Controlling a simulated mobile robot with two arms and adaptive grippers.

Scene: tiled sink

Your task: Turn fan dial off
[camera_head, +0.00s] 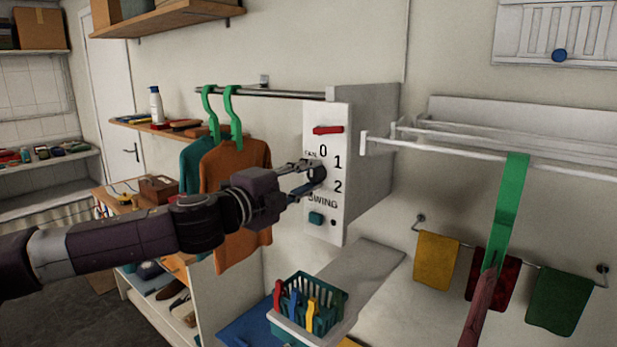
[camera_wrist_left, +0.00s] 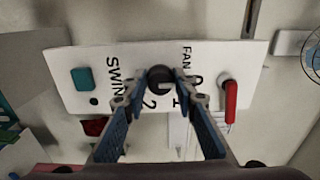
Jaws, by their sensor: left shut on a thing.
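The white control panel (camera_head: 340,205) stands upright on the front of a grey box, with the markings FAN, 0, 1, 2 and SWING. The dark round fan dial (camera_head: 318,173) sits beside the numbers, and it also shows in the wrist view (camera_wrist_left: 160,76). My left gripper (camera_head: 308,178) reaches in from the left. Its two blue-padded fingers (camera_wrist_left: 163,92) are shut on the dial, one on each side. Which number the dial points to, I cannot tell. My right gripper is not in view.
The panel also has a red switch (camera_head: 328,130) above and a teal button (camera_head: 316,218) below. Green hangers (camera_head: 232,115) with shirts (camera_head: 236,170) hang left of the panel. A teal basket (camera_head: 318,290) with clothespins stands below. White rack bars (camera_head: 450,140) jut out at right.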

